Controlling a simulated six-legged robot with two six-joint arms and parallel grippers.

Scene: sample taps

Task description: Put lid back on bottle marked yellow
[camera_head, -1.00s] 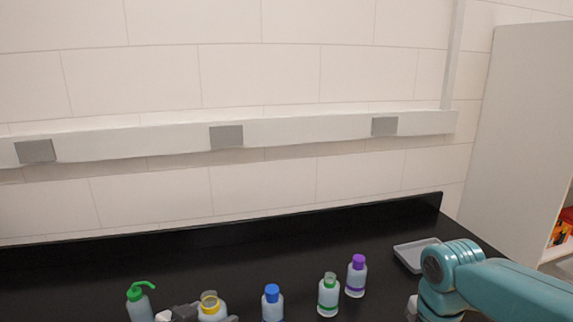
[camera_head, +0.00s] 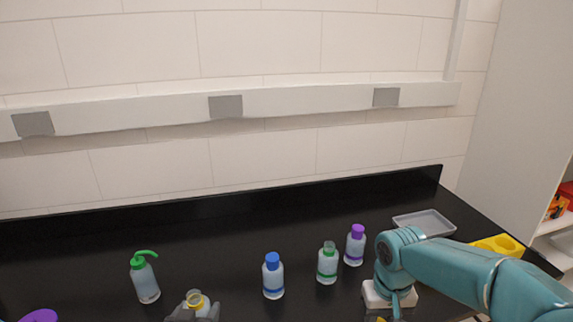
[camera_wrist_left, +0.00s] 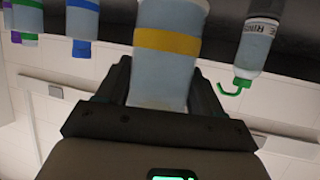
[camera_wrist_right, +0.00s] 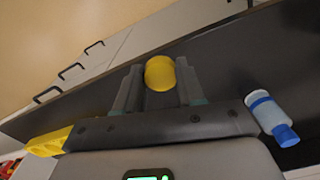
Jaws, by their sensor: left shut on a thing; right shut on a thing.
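The bottle marked yellow (camera_head: 199,302) is at the bottom of the head view, with a yellow neck ring and no lid on its mouth. My left gripper (camera_head: 193,314) is shut around it; the left wrist view shows its yellow band (camera_wrist_left: 168,41) between the fingers. My right gripper (camera_wrist_right: 160,68) is shut on a round yellow lid (camera_wrist_right: 159,74), held at its fingertips. In the head view the right arm comes in from the right, and only a sliver of yellow shows by its hand at the bottom edge. Lid and bottle are well apart.
A green-topped wash bottle (camera_head: 146,280), blue-lidded bottle (camera_head: 273,277), open green-marked bottle (camera_head: 327,265) and purple-lidded bottle (camera_head: 355,247) stand on the black bench. A grey tray (camera_head: 424,222) and yellow rack (camera_head: 497,245) are at right. A purple object (camera_head: 40,315) is cut off lower left.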

